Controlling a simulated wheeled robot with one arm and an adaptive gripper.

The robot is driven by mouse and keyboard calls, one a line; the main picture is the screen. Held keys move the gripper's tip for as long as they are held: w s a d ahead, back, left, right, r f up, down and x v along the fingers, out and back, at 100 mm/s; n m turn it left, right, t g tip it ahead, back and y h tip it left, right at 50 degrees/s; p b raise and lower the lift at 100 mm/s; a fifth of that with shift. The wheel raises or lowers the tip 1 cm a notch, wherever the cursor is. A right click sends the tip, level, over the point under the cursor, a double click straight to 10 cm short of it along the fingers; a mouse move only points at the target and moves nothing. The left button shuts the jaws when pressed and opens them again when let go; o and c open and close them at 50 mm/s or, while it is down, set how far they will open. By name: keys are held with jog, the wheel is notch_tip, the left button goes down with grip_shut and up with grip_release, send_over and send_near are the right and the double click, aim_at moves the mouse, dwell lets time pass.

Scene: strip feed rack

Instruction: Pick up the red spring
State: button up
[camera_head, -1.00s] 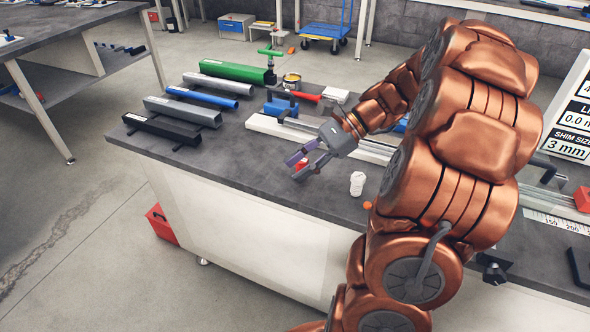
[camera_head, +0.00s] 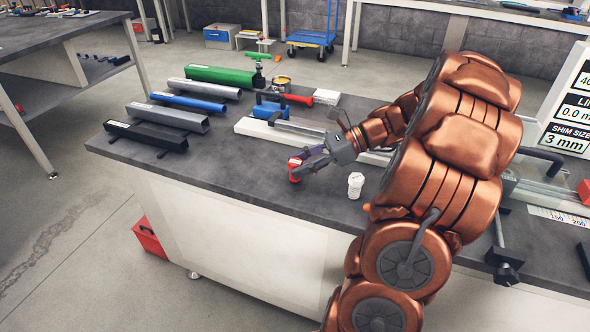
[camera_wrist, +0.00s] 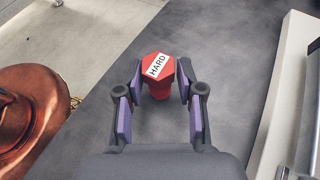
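The red spring is a small upright red piece (camera_head: 293,174) with a hexagonal top. In the wrist view the red spring (camera_wrist: 158,88) shows a white label reading "HARD". It stands on the grey worktop near its front edge. My gripper (camera_head: 297,164) is low over the worktop with its fingertips around the spring. In the wrist view my gripper (camera_wrist: 160,83) has one purple-padded finger on each side of the spring. The fingers are spread, with narrow gaps beside the spring's body; contact at the top is hard to tell.
A long white rail (camera_head: 258,130) lies behind. Green (camera_head: 222,75), blue (camera_head: 188,102), grey (camera_head: 167,115) and black (camera_head: 145,136) bars lie at the left. The worktop left of the spring is clear.

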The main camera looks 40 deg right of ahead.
aim_at(285, 182)
jog(key=shift+x, duration=2)
grip_shut()
